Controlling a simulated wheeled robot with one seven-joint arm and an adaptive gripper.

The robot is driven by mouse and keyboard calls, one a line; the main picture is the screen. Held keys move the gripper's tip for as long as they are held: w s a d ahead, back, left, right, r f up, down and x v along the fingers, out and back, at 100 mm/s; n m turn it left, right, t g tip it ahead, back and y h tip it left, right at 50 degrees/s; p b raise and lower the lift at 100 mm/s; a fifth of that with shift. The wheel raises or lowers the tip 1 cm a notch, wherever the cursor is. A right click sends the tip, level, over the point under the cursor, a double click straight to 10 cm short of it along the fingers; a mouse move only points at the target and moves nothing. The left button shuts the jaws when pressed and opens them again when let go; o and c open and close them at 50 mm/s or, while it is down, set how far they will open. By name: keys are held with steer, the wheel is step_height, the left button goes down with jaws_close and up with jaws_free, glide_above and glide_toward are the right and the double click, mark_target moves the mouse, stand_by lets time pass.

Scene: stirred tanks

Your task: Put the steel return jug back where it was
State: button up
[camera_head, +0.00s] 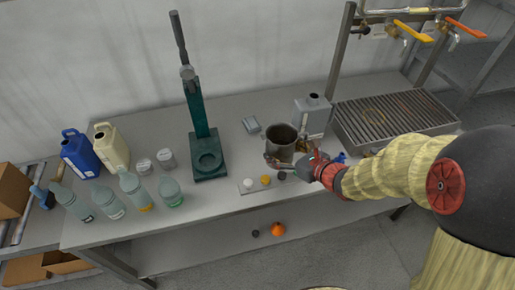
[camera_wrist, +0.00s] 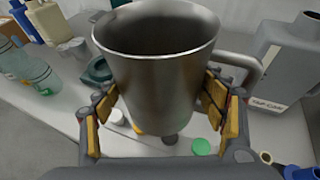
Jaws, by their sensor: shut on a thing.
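The steel jug (camera_head: 281,140) is upright and open-topped, near the middle right of the bench. In the wrist view the jug (camera_wrist: 165,75) fills the middle, with its handle at the right. My gripper (camera_head: 292,163) is shut on the jug; in the wrist view my gripper's (camera_wrist: 165,108) padded fingers press on its left and right sides. The jug's base is partly hidden by the gripper in the head view. I cannot tell whether it touches the bench.
A grey square can (camera_head: 312,116) stands just behind and right of the jug, by a slatted drain tray (camera_head: 395,118). A strip with small caps (camera_head: 262,184) lies in front. A green press stand (camera_head: 207,150) and several bottles (camera_head: 130,185) are left. Bare bench (camera_head: 215,210) shows between.

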steer(key=f+b+x, duration=0.1)
steer(key=x, duration=0.4)
steer(key=d+f+b+x, duration=0.1)
steer(key=x, duration=0.4)
steer(key=f+b+x, duration=0.1)
steer(key=x, duration=0.4)
steer(key=shift+w+d+f+b, duration=0.1)
steer(key=shift+d+b, duration=0.15)
steer(key=shift+b, duration=0.1)
steer(key=shift+w+a+f, duration=0.1)
steer(key=shift+w+f, duration=0.05)
steer(key=shift+f, duration=0.1)
steer(key=shift+f+b, duration=0.65)
steer(key=shift+f, duration=0.85)
steer(key=shift+f, duration=0.1)
steer(key=o, duration=1.7)
steer(key=shift+f, duration=0.1)
steer(key=shift+o, duration=0.4)
